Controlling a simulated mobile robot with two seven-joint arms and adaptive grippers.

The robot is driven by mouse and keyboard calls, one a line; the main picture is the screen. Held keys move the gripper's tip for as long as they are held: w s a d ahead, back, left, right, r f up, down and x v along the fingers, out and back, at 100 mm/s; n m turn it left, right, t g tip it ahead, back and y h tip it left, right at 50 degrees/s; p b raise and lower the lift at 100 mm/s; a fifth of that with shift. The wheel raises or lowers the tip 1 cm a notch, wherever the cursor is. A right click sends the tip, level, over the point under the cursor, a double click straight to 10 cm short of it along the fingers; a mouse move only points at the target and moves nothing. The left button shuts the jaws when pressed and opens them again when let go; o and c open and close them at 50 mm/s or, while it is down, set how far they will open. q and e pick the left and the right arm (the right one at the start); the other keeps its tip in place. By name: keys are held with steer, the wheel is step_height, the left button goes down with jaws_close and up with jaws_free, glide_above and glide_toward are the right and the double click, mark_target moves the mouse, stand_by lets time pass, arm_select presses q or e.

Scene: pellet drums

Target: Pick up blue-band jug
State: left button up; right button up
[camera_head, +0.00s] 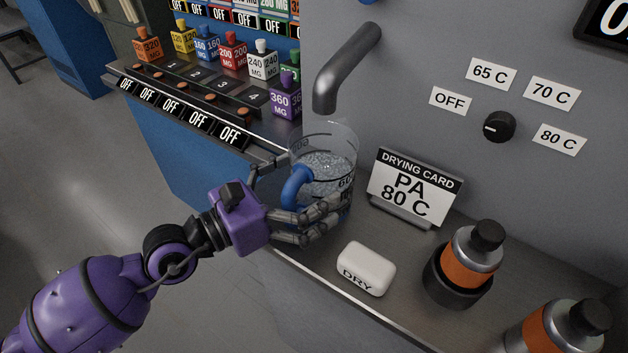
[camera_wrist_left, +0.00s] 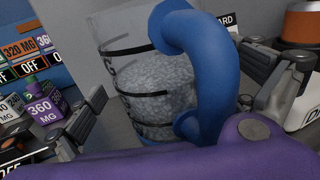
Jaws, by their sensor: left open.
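The jug (camera_head: 332,158) is clear, with black level marks, a blue handle (camera_head: 295,186) and pale pellets inside. It stands upright on the grey counter below the metal spout (camera_head: 341,72). In the left wrist view the jug (camera_wrist_left: 150,85) fills the middle, its blue handle (camera_wrist_left: 213,75) facing the camera. My left gripper (camera_head: 287,193) is open, with its fingers on either side of the handle and jug. I cannot tell whether they touch it. The jug's lower part is partly hidden by the fingers. My right gripper is not in view.
A drying card (camera_head: 414,187) reading PA 80 C stands right of the jug. A white DRY block (camera_head: 366,268) lies in front of it. Orange-banded bottles (camera_head: 471,257) stand at the right. Several coloured weights (camera_head: 233,52) sit on the shelf at upper left.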

arm_select(q)
steer(key=shift+w+d, duration=0.35)
steer(key=shift+d, duration=0.15)
steer(key=shift+s+f, duration=0.1)
steer(key=c, duration=1.7)
steer(key=shift+o, duration=0.2)
